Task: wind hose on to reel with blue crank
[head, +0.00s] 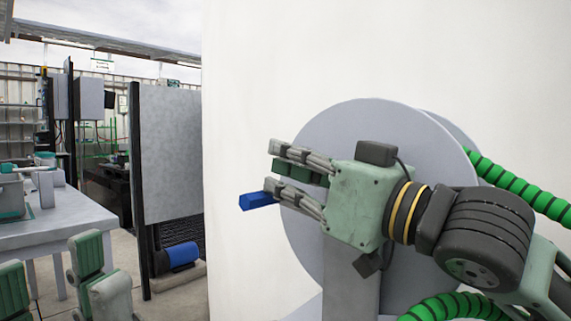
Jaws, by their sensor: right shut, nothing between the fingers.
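The grey reel (330,150) is a large round disc on a grey stand (352,275). A green ribbed hose (515,187) runs from behind it at the upper right, and more hose (450,307) shows below. The blue crank handle (257,201) sticks out at the reel's left, beside the lower finger of my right gripper (271,165); I cannot tell if they touch. My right gripper is shut and empty in front of the reel, hiding its middle and the crank arm. My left gripper (50,262) is at the lower left, fingers up and apart, partly cut off.
A white wall (245,100) stands behind the reel. To the left are a grey upright panel (170,150), a blue cylinder (178,256) low by its foot, and a grey table (60,225) with items on it. Some floor (185,297) is clear.

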